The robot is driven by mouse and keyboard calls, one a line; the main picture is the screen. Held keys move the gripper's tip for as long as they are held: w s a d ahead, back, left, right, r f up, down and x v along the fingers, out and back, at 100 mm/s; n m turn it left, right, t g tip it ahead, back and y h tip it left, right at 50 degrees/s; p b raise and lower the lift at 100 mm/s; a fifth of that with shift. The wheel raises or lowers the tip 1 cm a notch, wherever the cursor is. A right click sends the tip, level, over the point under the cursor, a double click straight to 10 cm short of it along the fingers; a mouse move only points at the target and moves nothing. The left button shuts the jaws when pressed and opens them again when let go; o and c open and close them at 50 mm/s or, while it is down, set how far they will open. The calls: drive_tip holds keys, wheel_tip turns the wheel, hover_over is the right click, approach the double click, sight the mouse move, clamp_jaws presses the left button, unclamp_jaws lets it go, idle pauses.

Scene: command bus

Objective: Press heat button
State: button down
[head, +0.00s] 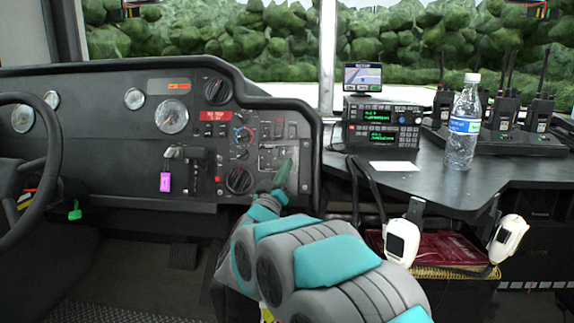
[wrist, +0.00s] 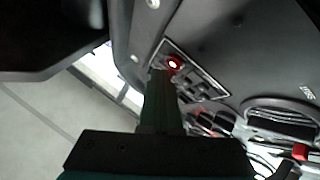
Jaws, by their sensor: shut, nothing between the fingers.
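The dashboard control panel (head: 215,140) is in the middle left of the head view, with small switches (head: 268,158) near its right end. My gripper (head: 285,170) is shut and empty, its green fingertips in front of these switches and partly hiding them. In the wrist view, my gripper (wrist: 159,76) points at a small switch plate (wrist: 205,84). A red-lit button (wrist: 173,63) on that plate is just beyond the fingertips. I cannot read which button is the heat button. I cannot tell whether the fingertips touch the plate.
A steering wheel (head: 42,165) is at the left. Round knobs (head: 239,180) sit left of my gripper. A side counter (head: 440,165) at the right holds radios (head: 382,125) and a water bottle (head: 463,125). White handsets (head: 402,241) hang below its front edge.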

drive_tip(key=shift+w, duration=0.2)
drive_tip(key=shift+w+f+p, duration=0.15)
drive_tip(key=shift+w+p, duration=0.1)
drive_tip(key=shift+p, duration=0.2)
idle(0.4)
drive_tip(key=shift+s, duration=0.1)
drive_tip(key=shift+s+r+p, duration=0.2)
drive_tip(key=shift+s+p, duration=0.15)
drive_tip(key=shift+p, duration=0.05)
drive_tip(key=s+r+p, duration=0.1)
drive_tip(key=s+r, duration=0.1)
drive_tip(key=s, duration=0.3)
drive_tip(key=shift+s+p, duration=0.3)
drive_tip(key=shift+s, duration=0.05)
idle(0.4)
